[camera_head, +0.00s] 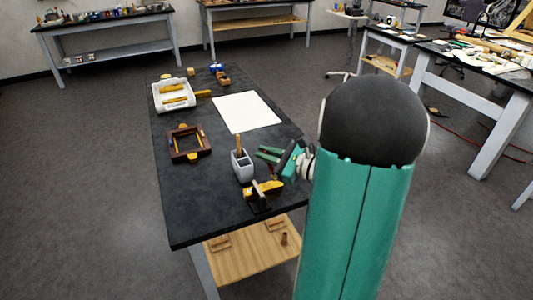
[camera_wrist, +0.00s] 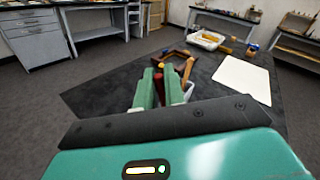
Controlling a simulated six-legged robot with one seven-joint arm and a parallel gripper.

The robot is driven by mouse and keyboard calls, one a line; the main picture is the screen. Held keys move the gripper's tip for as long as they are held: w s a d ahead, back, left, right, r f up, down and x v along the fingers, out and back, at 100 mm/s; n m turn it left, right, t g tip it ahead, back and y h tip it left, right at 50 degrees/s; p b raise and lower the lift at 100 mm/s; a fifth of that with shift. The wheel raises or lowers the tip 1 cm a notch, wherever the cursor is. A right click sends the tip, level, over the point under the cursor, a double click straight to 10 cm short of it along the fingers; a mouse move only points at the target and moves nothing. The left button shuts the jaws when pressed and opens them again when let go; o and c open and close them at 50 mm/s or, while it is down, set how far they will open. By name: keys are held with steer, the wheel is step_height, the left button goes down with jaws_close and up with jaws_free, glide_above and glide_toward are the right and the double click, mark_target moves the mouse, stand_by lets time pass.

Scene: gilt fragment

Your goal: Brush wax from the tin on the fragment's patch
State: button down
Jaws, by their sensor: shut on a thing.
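My gripper (camera_head: 267,153) reaches over the black-topped table (camera_head: 222,212) from the right, its green fingers pointing left. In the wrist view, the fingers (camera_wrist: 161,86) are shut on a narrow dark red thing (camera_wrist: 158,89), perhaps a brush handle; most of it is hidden. A gold and black piece (camera_head: 264,190), possibly the fragment on a stand, lies near the front edge, below my gripper in the head view. Its patch is too small to make out. A pale grey pot (camera_head: 242,168) with an upright wooden handle stands left of the fingers. I cannot tell which thing is the tin.
A brown and gold frame (camera_head: 174,146) lies at the table's left. Behind it is a white tray (camera_head: 161,104) with yellow pieces. A white sheet (camera_head: 246,112) lies flat in the middle. Small blue (camera_head: 216,67) and brown (camera_head: 223,80) things stand at the back.

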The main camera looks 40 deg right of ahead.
steer(key=shift+f, duration=0.9)
stand_by(4.4)
steer(key=shift+r, duration=0.15)
